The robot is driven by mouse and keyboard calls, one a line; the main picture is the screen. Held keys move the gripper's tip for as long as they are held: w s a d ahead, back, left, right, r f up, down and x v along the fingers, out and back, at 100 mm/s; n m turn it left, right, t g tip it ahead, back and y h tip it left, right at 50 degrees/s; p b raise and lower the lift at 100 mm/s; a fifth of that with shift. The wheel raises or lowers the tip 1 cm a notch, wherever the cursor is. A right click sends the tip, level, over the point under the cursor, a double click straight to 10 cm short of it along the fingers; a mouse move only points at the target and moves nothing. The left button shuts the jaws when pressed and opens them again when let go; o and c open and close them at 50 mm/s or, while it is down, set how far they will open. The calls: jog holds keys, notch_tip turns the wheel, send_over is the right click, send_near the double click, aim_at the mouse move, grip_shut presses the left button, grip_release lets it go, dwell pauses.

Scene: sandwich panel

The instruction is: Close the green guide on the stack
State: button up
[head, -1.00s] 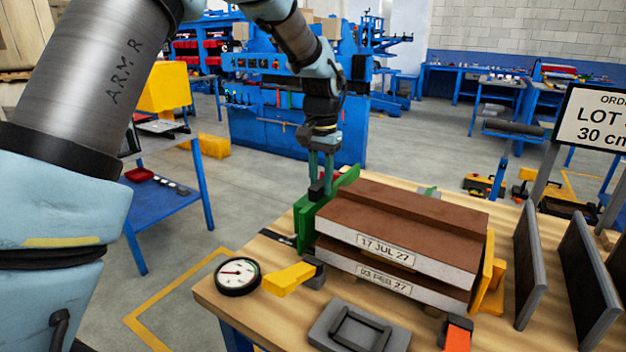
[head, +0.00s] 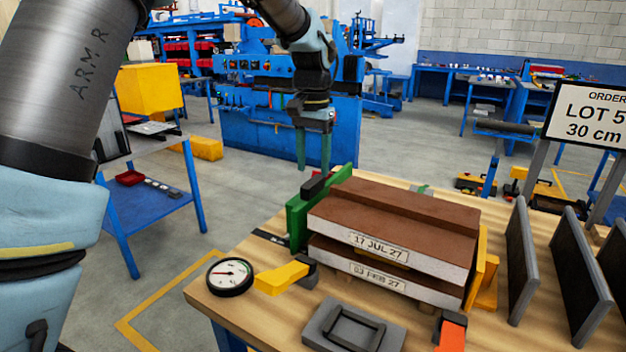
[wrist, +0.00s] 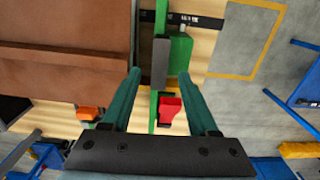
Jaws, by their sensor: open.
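The stack (head: 390,225) is two brown-topped, pale-edged panels, labelled 17 JUL 27 above and 03 FEB 27 below. The green guide (head: 297,226) stands upright at the stack's left end, with a black block (head: 315,186) on top. In the wrist view, a narrow strip of wood shows between the stack (wrist: 65,65) and the green guide (wrist: 181,52). My gripper (head: 313,167) is open and empty, pointing down above the guide, clear of the black block. In the wrist view its fingers (wrist: 162,82) straddle the guide's line. The guide's foot is partly hidden.
A yellow stop (head: 486,270) stands at the stack's right end. A dial gauge (head: 230,276), yellow lever (head: 284,278) and grey tray (head: 318,338) lie in front. Upright dark plates (head: 518,262) and an order sign (head: 590,118) are right. A red part (wrist: 170,108) shows between my fingers.

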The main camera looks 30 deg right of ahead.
notch_tip(320, 180, up, 6)
jog(key=shift+b, duration=0.35)
jog(key=shift+r, duration=0.1)
jog(key=shift+c, duration=0.3)
